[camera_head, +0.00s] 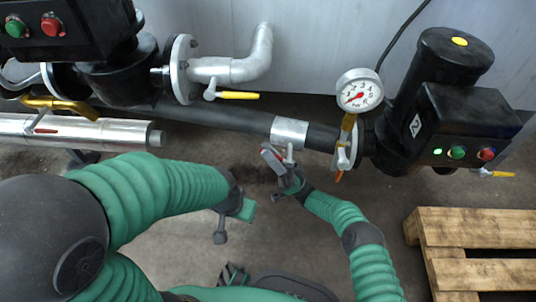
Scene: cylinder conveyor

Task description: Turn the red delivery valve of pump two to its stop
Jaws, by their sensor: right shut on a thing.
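The red lever of the delivery valve (270,158) shows below the dark pipe, near the silver pipe collar (290,132). My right gripper (281,169) is at this lever and shut on it; its fingers partly hide the lever. The black pump on the right (400,140) has a yellow cap, a lit green lamp and green and red buttons. My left gripper (234,212) hangs left of and below the right one, apart from the pipes. Whether its jaws are open does not show clearly.
A pressure gauge (359,91) stands on the pipe beside the right pump. Another pump (75,35) with buttons is at the upper left. A yellow-handled valve (237,95) and a silver pipe (80,131) lie left. A wooden pallet (470,225) is on the floor at lower right.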

